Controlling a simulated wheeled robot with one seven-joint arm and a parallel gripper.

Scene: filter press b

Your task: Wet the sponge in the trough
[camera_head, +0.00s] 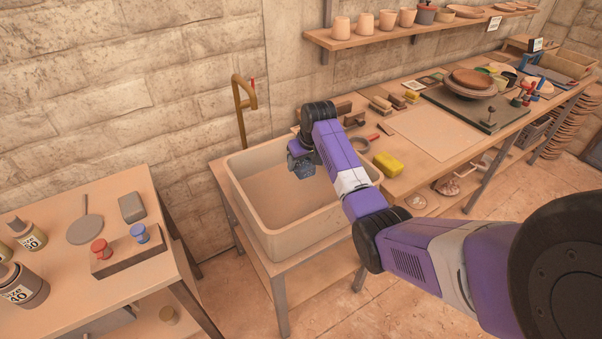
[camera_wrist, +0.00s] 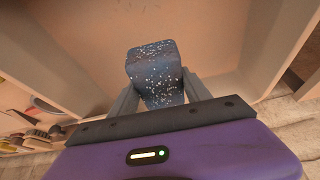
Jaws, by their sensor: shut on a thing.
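The sponge (camera_wrist: 153,62) is a dark blue-grey block with white specks. My gripper (camera_wrist: 160,88) is shut on it, with one finger on each side. In the head view the sponge (camera_head: 302,168) hangs below my wrist, inside the outline of the trough (camera_head: 305,236). The trough is a deep, cream-coloured basin with a tan inside. Its floor shows behind the sponge in the wrist view. I cannot tell how far the sponge is above the floor, or whether it touches water. My arm hides the trough's right side.
A brass tap (camera_head: 243,100) rises behind the trough. A yellow block (camera_head: 388,163) and a wooden board (camera_head: 435,132) lie on the bench to the right. A side table at left holds jars, a grey block (camera_head: 132,207) and a rack (camera_head: 120,252) with red and blue knobs.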

